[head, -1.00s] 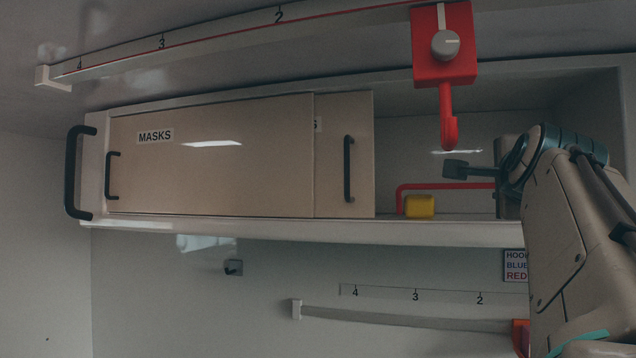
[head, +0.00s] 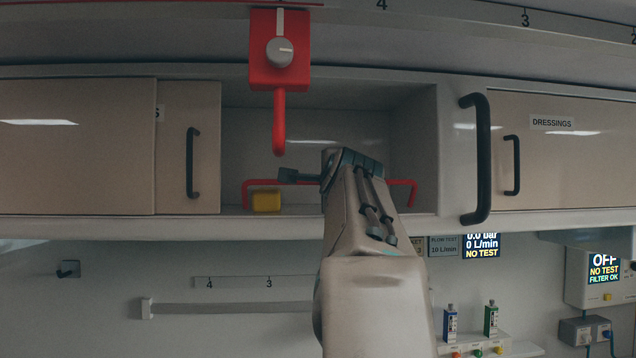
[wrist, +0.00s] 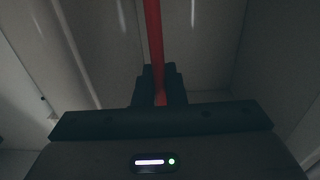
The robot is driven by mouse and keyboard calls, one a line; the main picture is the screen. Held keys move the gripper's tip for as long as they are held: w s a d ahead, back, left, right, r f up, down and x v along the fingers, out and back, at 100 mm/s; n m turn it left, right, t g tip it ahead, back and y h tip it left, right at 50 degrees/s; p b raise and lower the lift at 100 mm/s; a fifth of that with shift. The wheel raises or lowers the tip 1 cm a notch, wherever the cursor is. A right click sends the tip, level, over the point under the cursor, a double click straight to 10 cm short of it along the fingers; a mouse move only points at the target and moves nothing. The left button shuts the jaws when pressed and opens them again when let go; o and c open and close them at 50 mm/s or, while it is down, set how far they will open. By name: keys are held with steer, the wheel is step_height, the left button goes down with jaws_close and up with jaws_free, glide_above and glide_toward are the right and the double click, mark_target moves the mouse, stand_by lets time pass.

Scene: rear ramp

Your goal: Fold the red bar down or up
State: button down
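The red bar (head: 400,182) is a thin rail with bent-down ends in the open middle bay of the overhead cabinet. In the head view it runs level just above the shelf, and my arm covers part of it. In the wrist view the red bar (wrist: 154,40) runs from the top edge down to my gripper (wrist: 160,90). The dark fingers are close together with the bar between them, and look shut on it.
A yellow block (head: 266,201) sits on the shelf at the bar's left end. A red hook unit with a grey knob (head: 280,52) hangs above and in front. Black handles (head: 475,158) stick out beside the bay.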

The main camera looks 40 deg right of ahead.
steer(key=shift+f+b, duration=0.1)
steer(key=shift+b, duration=0.35)
steer(key=t+b, duration=0.1)
steer(key=b, duration=0.2)
steer(key=f+b, duration=0.1)
steer(key=b, duration=0.2)
steer(key=shift+s+a+f+t+h, duration=0.2)
steer(key=shift+s+t+h, duration=0.1)
steer(key=shift+t, duration=0.1)
steer(key=t+h+b, duration=0.1)
steer(key=b, duration=0.4)
steer(key=s+f+t+b, duration=0.1)
steer(key=b, duration=0.5)
steer(key=shift+a+f+t+h, duration=0.15)
steer(key=shift+a+t+h, duration=0.15)
steer(key=shift+t+h, duration=0.1)
steer(key=t+h+b, duration=0.1)
steer(key=b, duration=0.5)
steer(key=shift+s+a+f, duration=0.1)
steer(key=shift+s+f, duration=0.1)
steer(key=shift+t+b, duration=0.4)
steer(key=shift+b, duration=0.25)
steer(key=shift+s+a+r+h+b, duration=0.1)
steer(key=shift+s+r+h+b, duration=0.05)
steer(key=shift+h+b, duration=0.2)
steer(key=c, duration=1.6)
jaws_free()
